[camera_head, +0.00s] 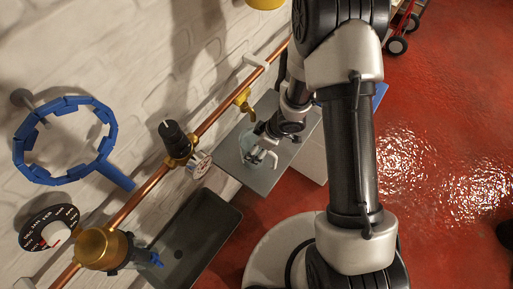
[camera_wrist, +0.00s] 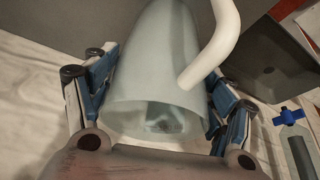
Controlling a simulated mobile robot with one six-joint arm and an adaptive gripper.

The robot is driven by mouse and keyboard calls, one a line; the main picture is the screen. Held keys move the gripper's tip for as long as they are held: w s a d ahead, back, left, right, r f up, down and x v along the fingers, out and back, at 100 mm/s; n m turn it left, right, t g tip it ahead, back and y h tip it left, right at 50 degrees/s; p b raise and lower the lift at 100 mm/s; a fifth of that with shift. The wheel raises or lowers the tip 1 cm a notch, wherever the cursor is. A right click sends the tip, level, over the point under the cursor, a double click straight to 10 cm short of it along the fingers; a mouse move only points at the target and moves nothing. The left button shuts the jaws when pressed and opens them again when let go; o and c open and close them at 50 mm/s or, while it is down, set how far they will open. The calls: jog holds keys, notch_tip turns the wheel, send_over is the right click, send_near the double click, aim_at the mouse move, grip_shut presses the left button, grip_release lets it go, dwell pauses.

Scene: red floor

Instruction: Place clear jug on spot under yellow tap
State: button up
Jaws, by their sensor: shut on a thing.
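The clear jug (camera_head: 253,160) is pale and translucent, over the grey platform (camera_head: 262,182) on the wall side. In the wrist view the jug (camera_wrist: 150,60) fills the middle, its open mouth toward the camera and its white handle (camera_wrist: 222,42) to the right. My gripper (camera_head: 262,148) is shut on the jug, with a blue-and-white finger on each side in the wrist view (camera_wrist: 160,85). The yellow tap (camera_head: 244,101) is on the copper pipe, above and left of the jug in the head view. I cannot tell whether the jug touches the platform.
A dark tray (camera_head: 195,240) lies left of the platform, near a blue-handled tap (camera_head: 150,258). Open red floor (camera_head: 450,150) lies right.

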jog(key=shift+r, duration=0.15)
jog(key=shift+f, duration=0.25)
jog(key=o, duration=1.1)
jog(key=shift+r, duration=0.1)
